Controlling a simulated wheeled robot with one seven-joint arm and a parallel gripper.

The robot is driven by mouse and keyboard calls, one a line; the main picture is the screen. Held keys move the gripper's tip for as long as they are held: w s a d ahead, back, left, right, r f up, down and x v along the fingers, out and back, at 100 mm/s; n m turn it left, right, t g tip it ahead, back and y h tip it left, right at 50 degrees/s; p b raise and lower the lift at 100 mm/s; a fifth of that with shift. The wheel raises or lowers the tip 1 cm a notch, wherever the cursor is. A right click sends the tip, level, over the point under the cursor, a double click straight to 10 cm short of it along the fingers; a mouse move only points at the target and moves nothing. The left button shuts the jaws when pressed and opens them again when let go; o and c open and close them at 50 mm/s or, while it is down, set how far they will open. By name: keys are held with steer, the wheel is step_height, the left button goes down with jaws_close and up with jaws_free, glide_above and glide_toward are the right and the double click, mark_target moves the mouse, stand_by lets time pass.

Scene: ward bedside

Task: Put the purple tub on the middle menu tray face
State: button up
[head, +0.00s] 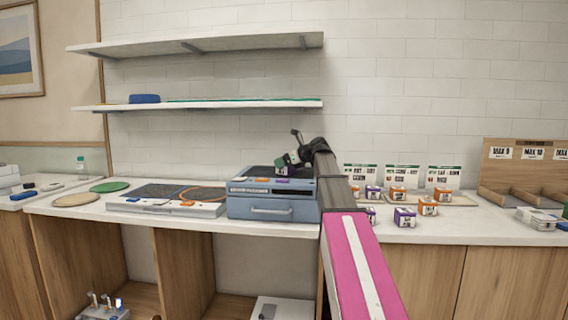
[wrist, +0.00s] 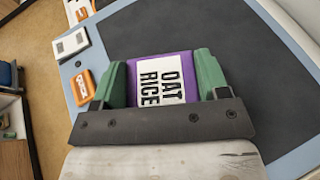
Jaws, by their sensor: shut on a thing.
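My gripper (wrist: 166,85) has green fingers shut on the sides of the purple tub (wrist: 139,68), whose white label reads "OAT RICE". In the head view my gripper (head: 284,163) and the tub (head: 282,171) are small, above the dark top of a blue-grey box. I cannot tell whether the tub touches that top. Three menu cards stand against the back wall to the right, with the middle card (head: 402,175) between two others. Tubs stand in front of them, partly covering their trays, and my arm hides some of the left part.
The blue-grey box (head: 272,210) has a drawer handle in front. A flat hob-like unit (head: 165,208) and round mats (head: 109,187) lie to its left. Several purple and orange tubs (head: 405,217) crowd the counter at right. A wooden rack (head: 525,165) stands far right; shelves (head: 210,105) hang above.

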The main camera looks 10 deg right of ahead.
steer(key=shift+f, duration=0.1)
steer(key=o, duration=1)
